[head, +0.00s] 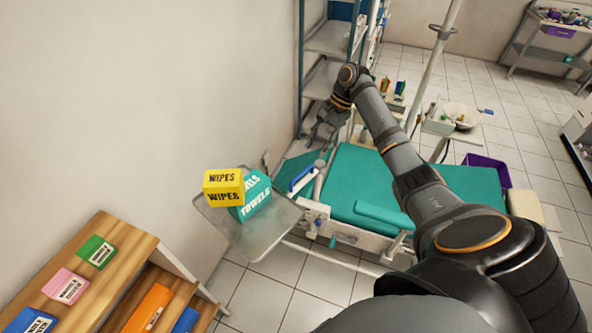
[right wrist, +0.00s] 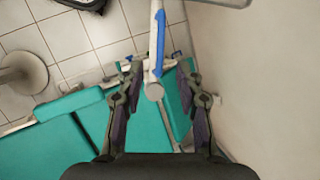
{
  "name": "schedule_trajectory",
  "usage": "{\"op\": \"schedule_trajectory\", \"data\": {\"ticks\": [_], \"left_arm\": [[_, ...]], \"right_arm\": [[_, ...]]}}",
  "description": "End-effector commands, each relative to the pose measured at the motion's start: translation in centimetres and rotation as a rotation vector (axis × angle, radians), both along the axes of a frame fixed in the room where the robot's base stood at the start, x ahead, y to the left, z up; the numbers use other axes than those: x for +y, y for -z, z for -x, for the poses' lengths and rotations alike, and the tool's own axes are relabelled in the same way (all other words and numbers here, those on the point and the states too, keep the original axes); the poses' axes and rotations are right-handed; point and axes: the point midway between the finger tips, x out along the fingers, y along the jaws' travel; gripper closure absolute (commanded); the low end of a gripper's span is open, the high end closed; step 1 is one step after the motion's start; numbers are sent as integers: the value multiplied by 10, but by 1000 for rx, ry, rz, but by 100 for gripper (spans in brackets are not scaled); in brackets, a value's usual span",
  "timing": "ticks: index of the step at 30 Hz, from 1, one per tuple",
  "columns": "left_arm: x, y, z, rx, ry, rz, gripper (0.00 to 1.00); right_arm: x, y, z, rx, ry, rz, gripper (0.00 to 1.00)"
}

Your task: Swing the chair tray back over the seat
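The chair tray (head: 262,238) is a grey metal plate at the left of the teal dental chair (head: 355,180), out to the side of the seat. A yellow wipes box (head: 223,187) and a teal towels box (head: 255,197) stand on it. A blue handle (head: 302,178) is on the white arm beside the tray. In the right wrist view the handle (right wrist: 160,40) and arm lie between the open fingers of my right gripper (right wrist: 160,68), with no clear contact. In the head view this gripper (head: 322,130) is beyond the handle, near the wall. My left gripper is out of view.
A wooden shelf unit (head: 140,245) with colored boxes stands at lower left. The wall (head: 150,100) is close behind the tray. A metal rack (head: 328,40) stands behind my right gripper. A purple bin (head: 487,168) is right of the chair. Tiled floor shows around it.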

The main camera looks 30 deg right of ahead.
Motion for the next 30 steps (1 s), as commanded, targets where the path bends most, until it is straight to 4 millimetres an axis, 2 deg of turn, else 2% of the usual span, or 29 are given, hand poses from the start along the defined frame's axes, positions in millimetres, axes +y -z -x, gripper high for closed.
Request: {"op": "schedule_trajectory", "data": {"ticks": [3,7,13,21,25,30], "left_arm": [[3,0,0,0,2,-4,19],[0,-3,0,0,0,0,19],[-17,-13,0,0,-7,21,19],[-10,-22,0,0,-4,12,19],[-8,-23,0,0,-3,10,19],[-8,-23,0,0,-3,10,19]], "right_arm": [[-4,-7,-2,8,27,-17,64],[0,0,-2,10,25,-18,64],[17,33,-4,11,22,-19,64],[37,79,-7,9,22,-18,64],[40,88,-8,8,23,-15,64],[40,90,-8,7,22,-14,64]]}}
